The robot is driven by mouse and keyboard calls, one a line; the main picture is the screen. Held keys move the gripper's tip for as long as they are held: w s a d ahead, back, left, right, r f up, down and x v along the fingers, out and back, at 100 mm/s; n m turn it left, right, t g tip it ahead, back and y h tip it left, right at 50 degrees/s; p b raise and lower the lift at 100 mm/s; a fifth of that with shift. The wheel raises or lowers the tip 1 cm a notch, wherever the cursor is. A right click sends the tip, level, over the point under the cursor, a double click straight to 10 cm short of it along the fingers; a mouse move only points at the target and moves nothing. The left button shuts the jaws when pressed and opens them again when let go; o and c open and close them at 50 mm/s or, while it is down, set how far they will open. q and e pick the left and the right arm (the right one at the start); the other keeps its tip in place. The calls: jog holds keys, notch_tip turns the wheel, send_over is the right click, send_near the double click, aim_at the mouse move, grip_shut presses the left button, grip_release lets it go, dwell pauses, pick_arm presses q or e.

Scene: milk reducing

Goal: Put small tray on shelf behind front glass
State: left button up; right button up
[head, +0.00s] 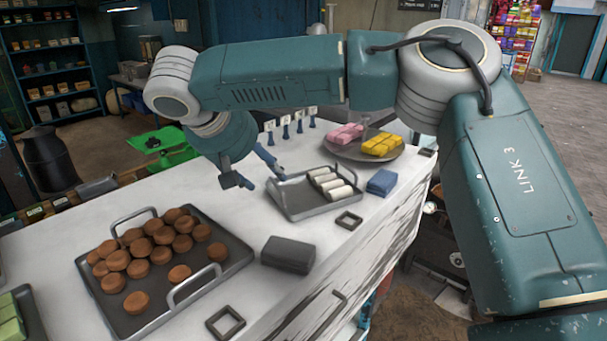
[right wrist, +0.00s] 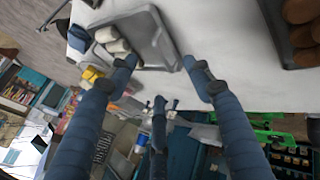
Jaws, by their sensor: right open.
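My left gripper is not in view. I cannot make out a shelf behind front glass.
A larger tray (head: 130,318) of brown round cakes stands at the left on the counter (head: 255,215). A dark grey block (head: 288,255), blue block (head: 381,182), and round plate (head: 345,149) of pink and yellow bars surround the small tray. A green scale (head: 160,140) is behind.

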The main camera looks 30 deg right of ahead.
aim_at(279, 190)
jog(key=x, duration=0.2)
jog(key=p+x, duration=0.1)
jog(key=x, duration=0.2)
jog(key=shift+s+d+p, duration=0.2)
jog(key=shift+s+p, duration=0.05)
jog(key=shift+p, duration=0.05)
jog(key=p+x, duration=0.2)
jog(key=x, duration=0.1)
jog(key=shift+s+a+f, duration=0.1)
jog(key=shift+s, duration=0.1)
jog(key=shift+x, duration=0.95)
jog(key=shift+w+f, duration=0.1)
jog(key=shift+f, duration=0.15)
jog(key=c, duration=0.8)
grip_shut()
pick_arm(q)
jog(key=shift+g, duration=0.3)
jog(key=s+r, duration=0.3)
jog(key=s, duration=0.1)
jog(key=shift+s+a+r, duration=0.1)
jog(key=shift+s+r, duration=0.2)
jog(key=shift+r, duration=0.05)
